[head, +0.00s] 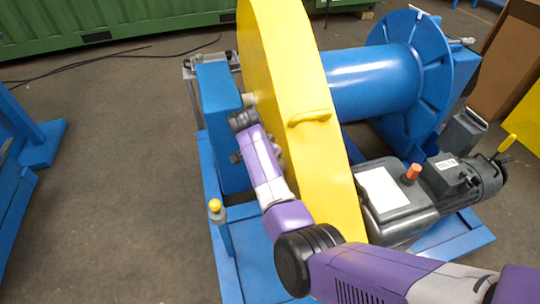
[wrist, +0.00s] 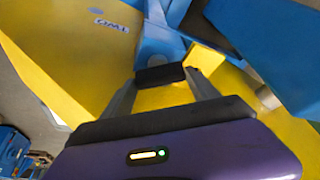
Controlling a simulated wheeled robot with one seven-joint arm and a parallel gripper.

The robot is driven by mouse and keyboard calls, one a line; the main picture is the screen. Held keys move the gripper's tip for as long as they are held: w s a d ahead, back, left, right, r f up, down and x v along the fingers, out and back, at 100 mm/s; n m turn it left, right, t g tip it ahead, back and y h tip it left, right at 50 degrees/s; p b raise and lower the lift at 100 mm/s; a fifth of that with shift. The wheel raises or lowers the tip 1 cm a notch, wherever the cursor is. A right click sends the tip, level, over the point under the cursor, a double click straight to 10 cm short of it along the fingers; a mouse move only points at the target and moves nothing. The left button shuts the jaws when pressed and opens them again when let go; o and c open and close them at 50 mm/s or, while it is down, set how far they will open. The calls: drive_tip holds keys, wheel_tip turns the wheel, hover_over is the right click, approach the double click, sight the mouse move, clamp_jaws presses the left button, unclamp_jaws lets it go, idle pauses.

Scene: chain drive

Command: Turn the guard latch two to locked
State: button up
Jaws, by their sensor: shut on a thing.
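The yellow guard (head: 290,110) stands upright in the middle of the head view. In the wrist view the same guard (wrist: 75,45) carries an upside-down "TWO" label. My gripper (wrist: 160,75) is close to the guard, right of that label. Its fingers are shut on the guard latch two, which is mostly hidden between the dark fingertips. I cannot tell the latch's turn angle. A blue rounded part lies just beyond the fingertips.
A blue post (head: 222,125) stands left of the guard, close to my wrist. A blue drum (head: 375,82) and a grey motor (head: 455,180) are on the right. A yellow-capped post (head: 215,210) rises from the blue base frame. The floor at left is mostly free.

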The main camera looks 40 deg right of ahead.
drive_tip(key=shift+n, duration=0.3)
drive_tip(key=o, duration=1.4)
drive_tip(key=shift+c, duration=0.2)
